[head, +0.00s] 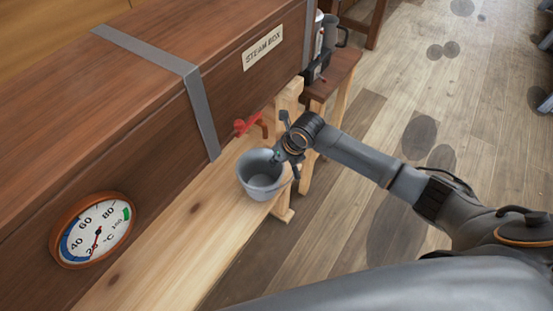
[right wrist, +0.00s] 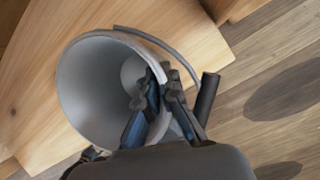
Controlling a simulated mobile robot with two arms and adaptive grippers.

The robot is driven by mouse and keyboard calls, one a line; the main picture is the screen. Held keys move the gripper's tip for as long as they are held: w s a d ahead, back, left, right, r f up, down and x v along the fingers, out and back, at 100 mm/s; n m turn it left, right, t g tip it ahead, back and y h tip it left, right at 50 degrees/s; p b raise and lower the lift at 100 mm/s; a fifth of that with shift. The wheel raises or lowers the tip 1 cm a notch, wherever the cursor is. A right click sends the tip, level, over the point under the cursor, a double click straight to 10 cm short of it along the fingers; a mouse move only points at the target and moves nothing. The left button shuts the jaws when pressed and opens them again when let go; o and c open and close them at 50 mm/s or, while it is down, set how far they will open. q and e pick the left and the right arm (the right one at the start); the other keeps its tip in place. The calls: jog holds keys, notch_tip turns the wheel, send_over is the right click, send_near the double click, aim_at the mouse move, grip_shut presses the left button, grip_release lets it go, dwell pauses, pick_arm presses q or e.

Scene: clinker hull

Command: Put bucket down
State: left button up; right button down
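A grey metal bucket (head: 262,176) is at the wooden plank below the steam box, near the red tap (head: 250,123). My right gripper (head: 279,156) is at the bucket's right rim. In the right wrist view the bucket (right wrist: 88,88) is tilted in the picture and looks empty, and the fingers (right wrist: 158,90) close over its rim, one inside and one outside. Its handle with a dark grip (right wrist: 207,97) hangs to the right side. I cannot tell whether the bucket's base touches the plank. My left gripper is not in view.
The wooden steam box (head: 150,110) with a dial thermometer (head: 95,230) runs along the left. The light plank (head: 185,240) has free room in front of the bucket. A small wooden stool (head: 335,80) with dark items stands behind. Wooden floor lies right.

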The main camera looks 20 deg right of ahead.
jog(key=c, duration=2)
grip_release()
jog(key=shift+f, duration=0.15)
jog(key=o, duration=0.5)
jog(key=v, duration=1.2)
jog(key=shift+p, duration=0.3)
